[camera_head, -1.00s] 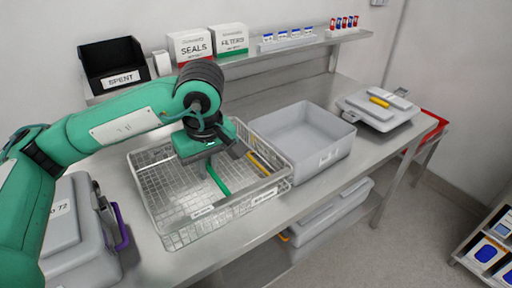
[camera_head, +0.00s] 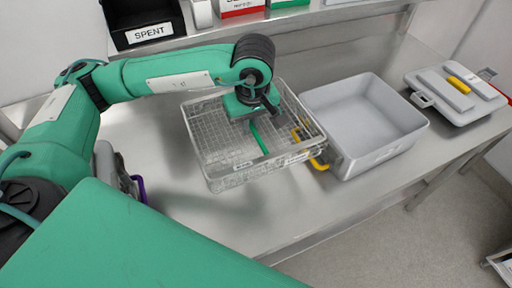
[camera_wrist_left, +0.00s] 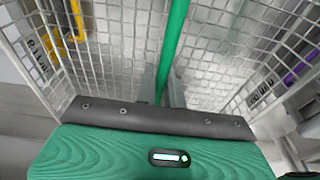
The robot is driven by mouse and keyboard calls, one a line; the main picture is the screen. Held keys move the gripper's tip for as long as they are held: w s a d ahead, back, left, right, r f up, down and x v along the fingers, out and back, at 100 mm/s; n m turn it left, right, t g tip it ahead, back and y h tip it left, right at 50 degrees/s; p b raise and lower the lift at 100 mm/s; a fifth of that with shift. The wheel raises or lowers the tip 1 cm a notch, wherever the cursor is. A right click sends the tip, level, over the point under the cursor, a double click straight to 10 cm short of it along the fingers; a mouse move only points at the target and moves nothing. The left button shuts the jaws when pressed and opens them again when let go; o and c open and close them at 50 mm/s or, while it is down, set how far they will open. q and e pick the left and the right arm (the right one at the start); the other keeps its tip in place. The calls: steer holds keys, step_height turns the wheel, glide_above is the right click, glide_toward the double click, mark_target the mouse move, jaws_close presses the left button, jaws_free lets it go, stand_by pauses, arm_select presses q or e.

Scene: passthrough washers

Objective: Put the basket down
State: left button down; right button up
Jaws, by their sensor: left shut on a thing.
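The wire mesh basket (camera_head: 219,172) with white labels hangs from my left gripper (camera_head: 257,119), left of the grey tub (camera_head: 376,150). A shadow lies on the steel bench below it, so it looks clear of the bench; the height of the gap is hard to tell. The left gripper is inside the basket's outline, shut on its green handle bar (camera_head: 259,139). In the left wrist view the green bar (camera_wrist_left: 175,45) runs up from between the fingers, with mesh walls (camera_wrist_left: 110,50) on both sides. My right gripper is not in view.
The steel bench (camera_head: 240,222) is bare in front of the basket. A yellow handle (camera_head: 319,164) shows by the tub's left side, close to the basket. A grey lid (camera_head: 458,95) lies at right. A black SPENT bin (camera_head: 145,25) and boxes stand on the back shelf.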

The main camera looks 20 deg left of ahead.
mark_target(251, 136)
arm_select(q)
step_height(251, 136, down, 7)
steer(key=shift+r+p, duration=0.15)
steer(key=shift+p, duration=0.35)
steer(key=shift+f, duration=0.55)
step_height(251, 136, down, 3)
steer(key=shift+f+p, duration=0.2)
steer(key=shift+p, duration=0.25)
steer(key=shift+f, duration=0.3)
steer(key=c, duration=1.9)
jaws_free()
steer(key=shift+c, duration=0.2)
steer(key=o, duration=0.4)
steer(key=shift+o, duration=0.2)
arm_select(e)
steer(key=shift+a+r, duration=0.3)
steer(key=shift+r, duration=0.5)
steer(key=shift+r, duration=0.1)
